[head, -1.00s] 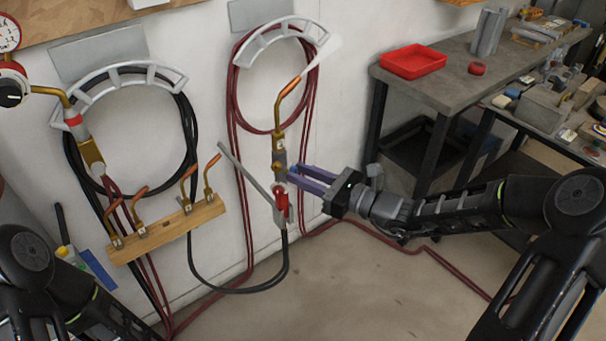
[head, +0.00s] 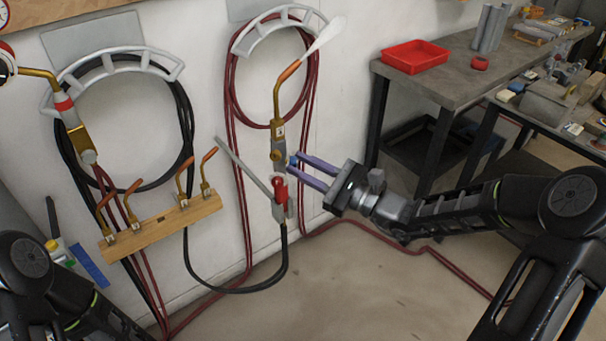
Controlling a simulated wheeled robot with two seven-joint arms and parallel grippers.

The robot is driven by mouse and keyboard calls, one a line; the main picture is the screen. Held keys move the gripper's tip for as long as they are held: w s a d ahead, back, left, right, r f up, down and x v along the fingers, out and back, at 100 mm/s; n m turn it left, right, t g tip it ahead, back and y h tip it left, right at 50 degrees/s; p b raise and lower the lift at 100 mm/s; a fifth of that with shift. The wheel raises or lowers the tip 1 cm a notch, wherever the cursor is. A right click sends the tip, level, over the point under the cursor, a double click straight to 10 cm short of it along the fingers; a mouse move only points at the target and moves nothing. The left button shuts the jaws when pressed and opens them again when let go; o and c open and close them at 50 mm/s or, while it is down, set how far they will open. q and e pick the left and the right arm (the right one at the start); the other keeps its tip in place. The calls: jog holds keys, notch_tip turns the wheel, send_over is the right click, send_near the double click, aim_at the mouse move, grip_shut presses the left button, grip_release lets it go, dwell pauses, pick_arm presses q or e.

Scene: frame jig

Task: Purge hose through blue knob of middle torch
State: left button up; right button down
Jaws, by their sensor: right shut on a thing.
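The middle torch (head: 278,133) stands upright at the centre, with a bent copper tip (head: 290,70) pointing up and right. A pale white plume (head: 325,35) spreads from the tip. The torch has a small blue knob (head: 293,160) on its right side, a brass knob (head: 275,155) on its left, and a red part (head: 280,188) lower down. A black hose (head: 284,255) hangs from its base. My right gripper (head: 297,163) has its purple fingers shut on the blue knob, which they partly hide. My left gripper is out of view; only my left arm shows.
A wooden rack (head: 160,229) with several copper tips stands left of the torch. Another torch (head: 75,135) hangs at the left. Wall hangers hold a black hose (head: 188,130) and a red hose (head: 233,140). A workbench (head: 450,85) with a red tray (head: 415,57) stands right.

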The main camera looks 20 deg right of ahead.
jog(key=shift+w+f+n+g+y+b, duration=0.1)
jog(key=shift+n+y+b, duration=0.5)
jog(key=shift+n+b, duration=0.65)
jog(key=shift+s+f+n+g+y+b, duration=0.1)
jog(key=shift+n+y+b, duration=0.5)
jog(key=shift+n+b, duration=0.65)
jog(key=shift+w+f+n+g+y+b, duration=0.1)
jog(key=shift+n+y+b, duration=0.65)
jog(key=shift+n, duration=0.85)
jog(key=c, duration=1.2)
grip_release()
jog(key=shift+h, duration=0.25)
jog(key=shift+v, duration=3.9)
